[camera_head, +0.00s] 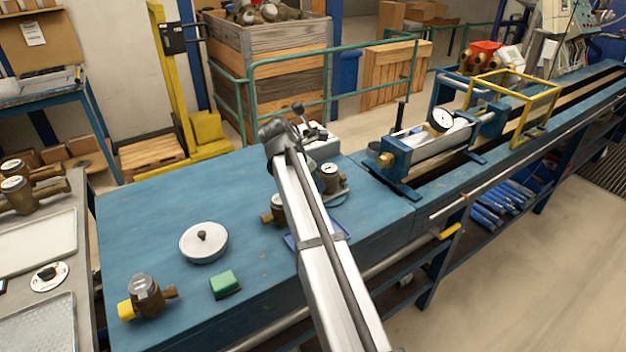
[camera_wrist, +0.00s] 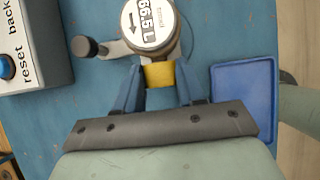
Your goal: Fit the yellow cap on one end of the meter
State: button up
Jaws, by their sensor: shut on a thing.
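In the wrist view, my gripper (camera_wrist: 158,88) is shut on the yellow cap (camera_wrist: 159,75). The cap is at the near side of a meter with a white, round dial (camera_wrist: 150,22). They look close together or touching, but I cannot tell whether the cap is seated. The dial hides much of the meter body. In the head view, my arm hides the gripper and the held cap. A round-topped meter part (camera_head: 330,177) shows just right of the arm, and brass (camera_head: 268,217) shows to its left.
Another brass meter (camera_head: 150,295) with a yellow end stands at the bench's front left. A round, grey lidded thing (camera_head: 203,243) and a green block (camera_head: 224,284) lie nearby. A blue tray (camera_wrist: 243,105) is right of my gripper; a button box (camera_wrist: 35,45) is left.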

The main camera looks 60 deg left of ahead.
jog(key=o, duration=1.3)
jog(key=shift+r, duration=0.15)
jog(key=shift+r, duration=3.35)
